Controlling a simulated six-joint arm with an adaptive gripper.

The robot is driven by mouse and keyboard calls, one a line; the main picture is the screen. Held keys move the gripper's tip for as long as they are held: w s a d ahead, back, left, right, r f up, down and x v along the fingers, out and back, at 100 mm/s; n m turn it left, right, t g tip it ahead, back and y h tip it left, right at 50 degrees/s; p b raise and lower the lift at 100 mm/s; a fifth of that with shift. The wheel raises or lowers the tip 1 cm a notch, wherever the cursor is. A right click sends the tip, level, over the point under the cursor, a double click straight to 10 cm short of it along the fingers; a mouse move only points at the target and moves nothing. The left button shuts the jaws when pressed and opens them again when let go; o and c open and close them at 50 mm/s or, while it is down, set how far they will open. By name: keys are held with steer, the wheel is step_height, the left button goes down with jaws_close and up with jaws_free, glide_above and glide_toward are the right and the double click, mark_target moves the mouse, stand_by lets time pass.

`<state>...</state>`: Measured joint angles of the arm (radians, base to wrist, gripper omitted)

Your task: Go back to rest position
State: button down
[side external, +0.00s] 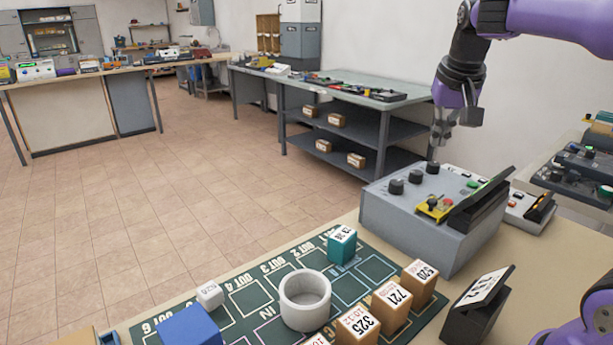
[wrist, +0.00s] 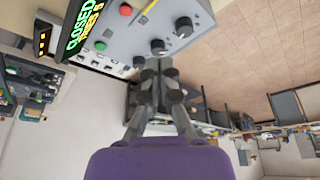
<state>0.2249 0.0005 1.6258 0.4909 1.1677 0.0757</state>
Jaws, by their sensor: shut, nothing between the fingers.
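My gripper (side external: 434,152) points down with its fingers together and empty. In the side view its tips are just above the farthest black knob (side external: 433,167) of the grey control box (side external: 412,222). Whether they touch the knob I cannot tell. In the wrist view the closed fingers (wrist: 156,72) reach toward the box (wrist: 125,45), whose face shows knobs, a red button (wrist: 125,9) and a green button (wrist: 100,46). A black display (wrist: 82,25) there shows green text reading "CLOSED".
A green mat (side external: 250,290) in front holds a white ring (side external: 305,300), a teal block (side external: 342,245), a blue block (side external: 190,328) and several numbered tan blocks. A black stand (side external: 478,305) is right of it. Free air lies above the mat.

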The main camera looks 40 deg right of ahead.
steer(key=s+a+f+n+t+y, duration=0.3)
steer(key=s+a+f+n, duration=0.3)
steer(key=s+a+n, duration=0.55)
steer(key=w+d+r+m+g+h, duration=0.3)
steer(key=w+d+r+m, duration=0.2)
steer(key=w+d+m, duration=0.75)
steer(key=shift+n, duration=0.5)
steer(key=x, duration=0.8)
steer(key=shift+s+d+f, duration=0.15)
steer(key=shift+s+d, duration=0.05)
steer(key=shift+s, duration=0.15)
steer(key=shift+s+a+f, duration=0.65)
steer(key=shift+s+a, duration=0.2)
steer(key=shift+a, duration=0.05)
steer(key=shift+s+a+f, duration=0.15)
steer(key=shift+s+a, duration=0.25)
